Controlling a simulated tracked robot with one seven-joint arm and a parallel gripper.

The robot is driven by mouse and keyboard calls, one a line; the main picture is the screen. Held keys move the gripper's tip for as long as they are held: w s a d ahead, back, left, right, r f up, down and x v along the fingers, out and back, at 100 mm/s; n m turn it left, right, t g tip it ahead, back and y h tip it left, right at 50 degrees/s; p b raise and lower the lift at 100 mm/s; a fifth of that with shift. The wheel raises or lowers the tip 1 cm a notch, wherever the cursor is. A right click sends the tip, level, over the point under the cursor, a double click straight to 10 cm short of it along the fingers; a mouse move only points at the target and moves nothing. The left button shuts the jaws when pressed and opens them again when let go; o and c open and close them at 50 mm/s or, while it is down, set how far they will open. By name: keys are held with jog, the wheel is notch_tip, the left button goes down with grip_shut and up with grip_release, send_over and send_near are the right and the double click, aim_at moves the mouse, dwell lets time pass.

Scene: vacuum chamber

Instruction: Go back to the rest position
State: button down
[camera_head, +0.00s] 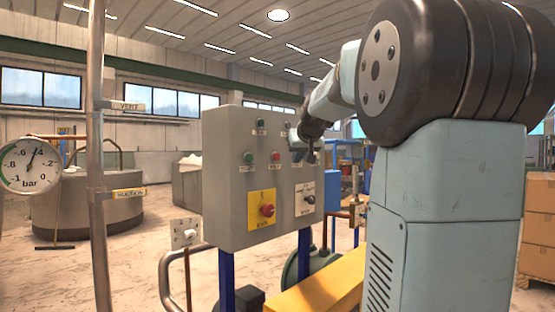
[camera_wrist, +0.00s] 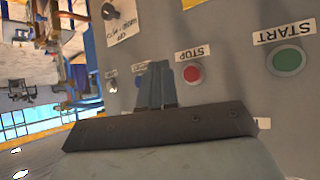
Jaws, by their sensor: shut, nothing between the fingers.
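My gripper (camera_head: 312,152) is in front of the right upper part of the grey control panel (camera_head: 225,175) in the head view. In the wrist view, my gripper (camera_wrist: 156,72) shows with its fingers together and nothing between them, and the panel appears upside down behind it. The red STOP button (camera_wrist: 193,74) and the green START button (camera_wrist: 288,61) show beyond the fingers. In the head view, the green button (camera_head: 248,157) and the red button (camera_head: 276,156) are left of the gripper. I cannot tell whether the fingertips touch the panel.
A red knob (camera_head: 267,210) on a yellow plate and a black switch (camera_head: 309,199) sit low on the panel. A pipe (camera_head: 97,150) with tags and a pressure gauge (camera_head: 30,165) stand at left. A yellow beam (camera_head: 325,290) lies below. Stacked boxes (camera_head: 537,225) stand at right.

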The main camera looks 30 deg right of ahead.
jog(key=shift+a, duration=0.1)
dwell(0.3)
jog(key=s+a+f+n+g+y, duration=0.1)
jog(key=s+a+f, duration=0.5)
jog(key=s+a, duration=0.15)
jog(key=s+a+f+g+y, duration=0.1)
jog(key=s+a+f+g, duration=0.1)
jog(key=s+a+f, duration=0.45)
jog(key=s+a+f+g, duration=0.1)
jog(key=s+a+f, duration=0.2)
jog(key=s+f, duration=0.3)
jog(key=s+a+f+n+g, duration=0.1)
jog(key=s+a+f, duration=0.2)
jog(key=s, duration=0.8)
notch_tip(320, 180, down, 3)
jog(key=shift+s+a+r, duration=0.15)
jog(key=shift+s+a, duration=0.25)
jog(key=shift+s, duration=0.15)
